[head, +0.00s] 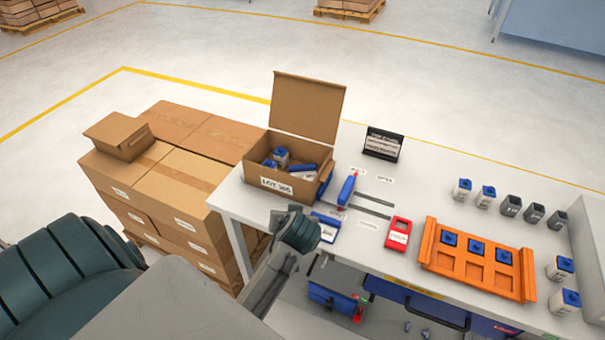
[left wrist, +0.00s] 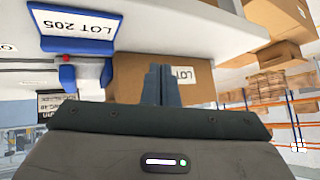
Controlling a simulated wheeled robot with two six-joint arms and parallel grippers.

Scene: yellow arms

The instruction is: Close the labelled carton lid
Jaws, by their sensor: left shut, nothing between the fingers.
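The brown carton (head: 290,190) stands at the table's left end with a white LOT 205 label on its front. Its lid (head: 307,106) stands open and upright along the back edge. Blue-and-white items (head: 282,157) lie inside. My left gripper (head: 298,230) is in front of the carton, near the table's front edge; its fingers are hard to make out there. In the left wrist view its fingers (left wrist: 161,84) are shut and empty, pointing at the carton (left wrist: 205,78), whose label is partly seen. The lid cannot be made out in that view. My right gripper is not in view.
A blue-edged LOT 205 card (head: 326,228), a blue-handled tool (head: 347,190) and a red device (head: 398,233) lie right of the carton. An orange rack (head: 478,260) stands farther right. Stacked boxes (head: 175,190) stand left of the table.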

